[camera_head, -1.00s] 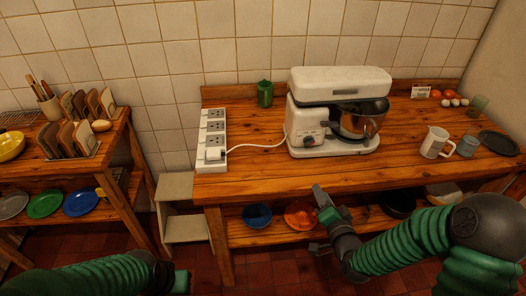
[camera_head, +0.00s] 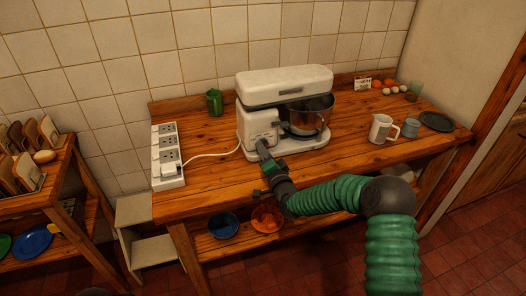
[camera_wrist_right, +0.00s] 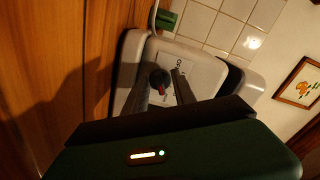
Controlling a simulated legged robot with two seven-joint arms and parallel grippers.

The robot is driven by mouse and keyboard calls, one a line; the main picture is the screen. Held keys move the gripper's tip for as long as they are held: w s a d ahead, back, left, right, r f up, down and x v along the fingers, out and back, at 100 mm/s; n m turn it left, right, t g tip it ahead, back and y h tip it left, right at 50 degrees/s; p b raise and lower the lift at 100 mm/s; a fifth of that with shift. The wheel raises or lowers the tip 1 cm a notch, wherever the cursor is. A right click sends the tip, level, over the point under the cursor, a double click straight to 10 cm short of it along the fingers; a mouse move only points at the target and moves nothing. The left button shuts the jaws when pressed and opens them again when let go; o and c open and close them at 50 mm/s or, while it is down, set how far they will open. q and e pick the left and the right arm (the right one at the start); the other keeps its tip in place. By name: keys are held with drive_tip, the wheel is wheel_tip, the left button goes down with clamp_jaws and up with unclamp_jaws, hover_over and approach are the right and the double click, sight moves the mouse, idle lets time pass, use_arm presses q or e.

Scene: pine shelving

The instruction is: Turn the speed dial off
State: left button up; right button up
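The white stand mixer (camera_head: 285,85) stands on the wooden table with its metal bowl (camera_head: 308,115) on the right side. Its speed dial (camera_wrist_right: 160,80) is a dark round knob with a red mark, on a pale printed panel. My left gripper is not in view.
A white power strip (camera_head: 167,155) with a plugged-in cord (camera_head: 213,155) lies left of the mixer. A green canister (camera_head: 214,102) is behind. A white mug (camera_head: 380,129), a grey cup (camera_head: 411,128) and a dark plate (camera_head: 436,121) stand to the right.

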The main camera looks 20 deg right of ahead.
drive_tip(key=shift+w+d+f, duration=0.1)
drive_tip(key=shift+w+d, duration=0.15)
drive_tip(key=shift+d, duration=0.4)
drive_tip(key=shift+a, duration=0.65)
clamp_jaws()
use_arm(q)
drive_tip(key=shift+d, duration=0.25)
use_arm(e)
drive_tip(key=shift+d, duration=0.15)
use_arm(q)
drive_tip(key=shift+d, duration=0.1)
use_arm(e)
drive_tip(key=shift+d, duration=0.15)
